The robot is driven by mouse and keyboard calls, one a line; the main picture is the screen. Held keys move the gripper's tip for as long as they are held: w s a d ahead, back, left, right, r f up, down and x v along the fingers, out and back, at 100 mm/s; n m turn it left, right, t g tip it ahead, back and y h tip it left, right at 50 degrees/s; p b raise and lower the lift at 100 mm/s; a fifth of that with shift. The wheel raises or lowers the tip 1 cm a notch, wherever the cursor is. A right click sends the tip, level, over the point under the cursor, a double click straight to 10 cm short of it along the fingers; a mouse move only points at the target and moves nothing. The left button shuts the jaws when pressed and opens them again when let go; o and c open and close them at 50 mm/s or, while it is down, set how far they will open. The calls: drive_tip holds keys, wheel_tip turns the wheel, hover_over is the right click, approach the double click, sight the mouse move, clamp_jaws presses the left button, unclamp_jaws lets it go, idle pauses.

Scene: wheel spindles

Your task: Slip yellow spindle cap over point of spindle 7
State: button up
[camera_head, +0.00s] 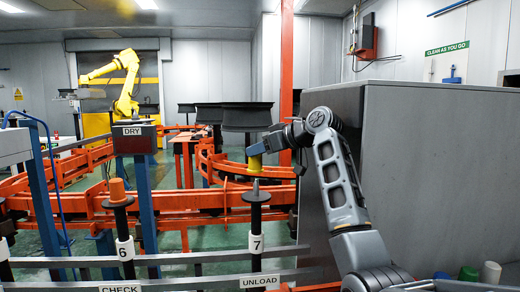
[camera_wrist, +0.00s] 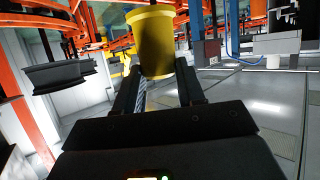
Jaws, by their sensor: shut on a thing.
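My gripper (camera_head: 257,152) is shut on the yellow spindle cap (camera_head: 255,165) and holds it in the air above spindle 7 (camera_head: 256,214). In the head view the cap appears just above the grey pointed tip of spindle 7, with a small gap between them. Spindle 7 is a dark upright post with a white "7" label (camera_head: 256,242). In the wrist view the yellow cap (camera_wrist: 153,42) sits between the two dark fingers (camera_wrist: 158,90). The spindle tip cannot be made out in the wrist view.
Spindle 6 (camera_head: 120,215) stands to the left with an orange cap (camera_head: 117,190) on it. Rails marked "CHECK" and "UNLOAD" (camera_head: 258,282) run in front. A large grey cabinet (camera_head: 430,170) stands at the right, with several caps (camera_head: 490,272) low beside it. A dark wheel (camera_head: 247,117) hangs behind my gripper.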

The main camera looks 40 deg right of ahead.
sight(261, 167)
drive_tip(key=shift+f+b, duration=1.25)
drive_tip(key=shift+f, duration=1.5)
drive_tip(key=shift+f+b, duration=0.45)
drive_tip(key=shift+f, duration=0.55)
drive_tip(key=o, duration=1.1)
